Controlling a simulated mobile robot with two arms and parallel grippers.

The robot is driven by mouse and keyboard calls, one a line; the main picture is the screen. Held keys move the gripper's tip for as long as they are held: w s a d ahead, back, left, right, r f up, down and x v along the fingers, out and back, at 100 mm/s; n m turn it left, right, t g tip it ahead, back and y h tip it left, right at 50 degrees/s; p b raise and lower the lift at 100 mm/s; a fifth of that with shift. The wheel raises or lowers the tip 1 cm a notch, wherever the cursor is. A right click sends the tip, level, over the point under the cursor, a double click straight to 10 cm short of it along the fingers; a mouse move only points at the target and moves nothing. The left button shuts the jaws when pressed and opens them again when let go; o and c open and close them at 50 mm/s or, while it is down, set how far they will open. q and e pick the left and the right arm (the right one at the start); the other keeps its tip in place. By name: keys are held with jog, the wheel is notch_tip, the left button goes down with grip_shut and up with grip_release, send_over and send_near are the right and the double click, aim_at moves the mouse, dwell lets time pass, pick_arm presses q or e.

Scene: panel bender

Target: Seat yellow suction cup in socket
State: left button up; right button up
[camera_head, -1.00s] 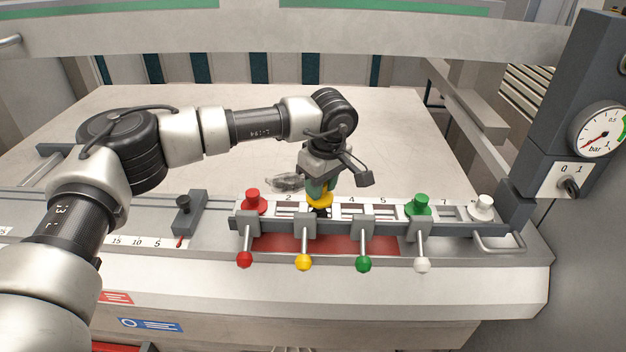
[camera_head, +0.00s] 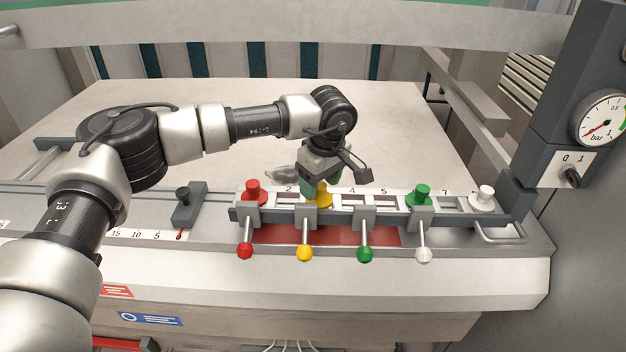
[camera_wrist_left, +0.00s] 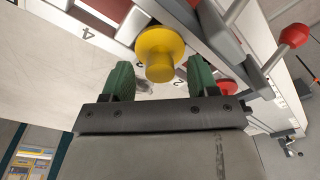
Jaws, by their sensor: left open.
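The yellow suction cup (camera_head: 324,198) stands in the white numbered rail (camera_head: 384,201) between the 2 and 4 marks, behind the yellow-knobbed lever's grey clamp. Its wide flange is at the rail and its narrower knob points up, at a height much like the other cups; the socket under it is hidden. My left gripper (camera_head: 316,186) is over it, with green fingers. In the left wrist view the fingers (camera_wrist_left: 160,78) are spread apart, with the yellow cup (camera_wrist_left: 159,48) just beyond their tips and in the gap between them, clear of both. My right gripper is not in view.
A red cup (camera_head: 253,191) stands left on the rail; green (camera_head: 420,194) and white (camera_head: 485,198) cups stand right. Levers with red, yellow (camera_head: 305,253), green and white knobs jut out in front. A gauge post (camera_head: 598,118) stands at right. The pale table behind is largely clear.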

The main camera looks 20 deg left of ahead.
pick_arm(q)
jog(key=shift+r, duration=0.55)
notch_tip(320, 180, up, 10)
jog(key=d+b, duration=0.1)
jog(key=b, duration=0.1)
jog(key=shift+s, duration=0.4)
jog(key=shift+s+a+f, duration=0.1)
jog(key=shift+f, duration=0.1)
